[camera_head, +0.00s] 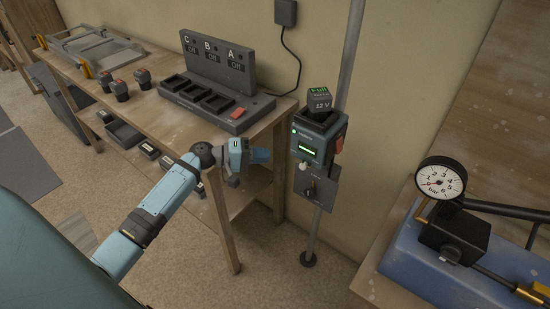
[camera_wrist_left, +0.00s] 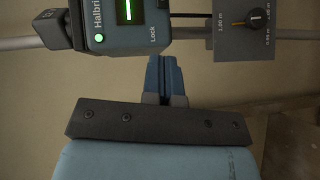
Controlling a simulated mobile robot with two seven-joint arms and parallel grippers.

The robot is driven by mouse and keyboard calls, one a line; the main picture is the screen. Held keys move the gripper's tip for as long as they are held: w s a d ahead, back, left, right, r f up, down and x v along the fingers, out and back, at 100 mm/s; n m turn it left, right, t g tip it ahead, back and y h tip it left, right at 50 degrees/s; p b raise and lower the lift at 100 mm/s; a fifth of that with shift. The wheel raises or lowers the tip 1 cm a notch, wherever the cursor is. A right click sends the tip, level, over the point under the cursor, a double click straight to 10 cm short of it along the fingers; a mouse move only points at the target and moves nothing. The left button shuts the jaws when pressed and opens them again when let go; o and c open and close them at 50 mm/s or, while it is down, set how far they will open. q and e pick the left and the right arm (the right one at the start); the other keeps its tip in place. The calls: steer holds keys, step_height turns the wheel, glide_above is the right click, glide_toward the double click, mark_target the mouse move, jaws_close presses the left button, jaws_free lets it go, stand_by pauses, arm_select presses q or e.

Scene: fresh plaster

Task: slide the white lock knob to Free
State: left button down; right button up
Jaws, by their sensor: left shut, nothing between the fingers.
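The wall device (camera_head: 318,138) is dark with a lit green screen and is mounted on a grey pole. A small white knob (camera_head: 303,166) shows at its lower left edge in the head view. My left gripper (camera_head: 262,156), with blue fingers, is shut and empty, to the left of the device and apart from it. In the left wrist view the closed fingers (camera_wrist_left: 165,75) point at the device's lower end (camera_wrist_left: 130,25), near the printed word "Lock". The knob is not clear there, and I cannot read "Free". My right gripper is not in view.
A grey plate with a dark lever (camera_head: 320,187) is on the pole below the device. A 12 V battery (camera_head: 320,98) marked Full sits on top. A wooden bench (camera_head: 180,112) with a charger (camera_head: 205,100) stands left. A pressure gauge (camera_head: 441,183) is at right.

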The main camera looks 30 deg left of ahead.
arm_select(q)
steer(key=v, duration=0.5)
steer(key=shift+s+r+b, duration=0.1)
steer(key=shift+r+b, duration=0.05)
steer(key=shift+b, duration=0.2)
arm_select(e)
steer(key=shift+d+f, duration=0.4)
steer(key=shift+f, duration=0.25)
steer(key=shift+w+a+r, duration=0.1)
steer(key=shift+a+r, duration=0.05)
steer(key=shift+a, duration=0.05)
arm_select(q)
steer(key=s+d+f+m+g+y+p, duration=0.25)
steer(key=s+d+f+y+p, duration=0.4)
steer(key=s+d+f, duration=0.5)
steer(key=s+d+r+m+t+y+p, duration=0.1)
steer(key=s+d+m+t+y+p, duration=0.1)
steer(key=s+d+m, duration=0.5)
steer(key=s+d, duration=0.2)
steer(key=shift+s+d+r+t+y+p, duration=0.2)
steer(key=shift+d+r+t+y+p, duration=0.15)
steer(key=shift+r, duration=0.05)
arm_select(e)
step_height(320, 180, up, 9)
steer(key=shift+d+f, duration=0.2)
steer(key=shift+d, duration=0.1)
